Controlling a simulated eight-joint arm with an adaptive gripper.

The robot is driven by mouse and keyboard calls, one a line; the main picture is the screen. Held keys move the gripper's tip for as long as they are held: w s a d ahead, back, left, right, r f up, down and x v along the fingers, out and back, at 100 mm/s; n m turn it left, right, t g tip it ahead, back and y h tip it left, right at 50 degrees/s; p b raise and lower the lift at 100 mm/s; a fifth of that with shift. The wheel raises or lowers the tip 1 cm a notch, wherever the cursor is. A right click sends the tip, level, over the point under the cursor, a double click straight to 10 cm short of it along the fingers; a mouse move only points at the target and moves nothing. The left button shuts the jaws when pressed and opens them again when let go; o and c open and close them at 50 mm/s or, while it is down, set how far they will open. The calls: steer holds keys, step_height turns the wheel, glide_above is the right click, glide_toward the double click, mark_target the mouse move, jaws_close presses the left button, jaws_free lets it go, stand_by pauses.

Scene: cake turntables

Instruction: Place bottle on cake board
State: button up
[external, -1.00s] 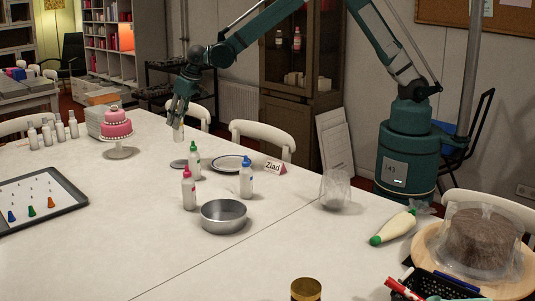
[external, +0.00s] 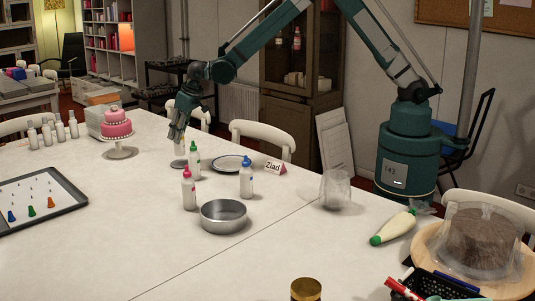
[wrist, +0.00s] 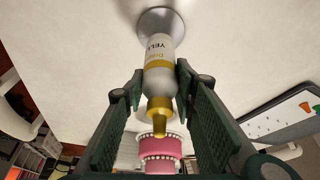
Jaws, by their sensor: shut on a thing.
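My gripper (external: 178,134) is shut on a white bottle (external: 179,148) and points down. In the wrist view the bottle (wrist: 160,66) has a gold nozzle and a label with a yellow band, between the two fingers (wrist: 158,88). A round grey cake board (external: 179,164) lies on the table; it also shows in the wrist view (wrist: 160,17) at the bottle's base. The bottle is roughly upright over the board. I cannot tell whether its base touches the board.
A green-capped bottle (external: 194,160) stands close to the right of the board. A red-capped bottle (external: 189,190), blue-capped bottle (external: 246,178), plate (external: 230,163) and metal pan (external: 223,216) stand nearer or right. A pink cake (external: 117,128) stands left.

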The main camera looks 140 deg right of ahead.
steer(key=shift+f, duration=1.85)
steer(key=shift+f+b, duration=0.1)
steer(key=shift+b, duration=0.25)
steer(key=o, duration=1)
steer(key=shift+c, duration=0.2)
steer(key=p+v, duration=0.1)
steer(key=v, duration=1.1)
steer(key=shift+s, duration=0.1)
steer(key=shift+a, duration=0.1)
